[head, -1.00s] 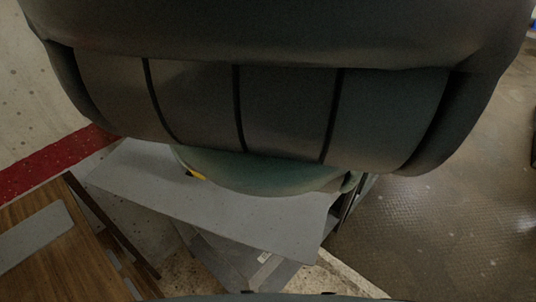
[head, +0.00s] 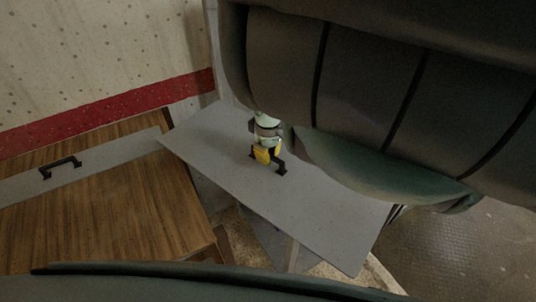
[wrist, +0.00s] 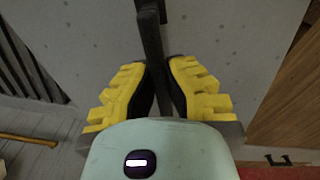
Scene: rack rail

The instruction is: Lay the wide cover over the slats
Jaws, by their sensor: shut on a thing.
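The wide cover (head: 320,215) is a flat grey panel with a black bar handle (head: 282,166), held slanting across the middle of the head view. My gripper (head: 264,156), with yellow fingers, is shut on this handle. In the wrist view the yellow fingers (wrist: 167,90) close from both sides on the black handle (wrist: 153,45), with the grey cover (wrist: 230,35) behind them. Dark parallel slats (wrist: 28,68) show past the cover's left edge in the wrist view. In the head view I cannot make out the slats; my arm hides much of the right side.
A wooden table (head: 120,225) stands at the left, close to the cover's left end. A narrower grey panel (head: 105,176) with a black handle (head: 60,166) lies on it. A wall with a red stripe (head: 110,112) is behind. Open floor (head: 450,250) shows at the lower right.

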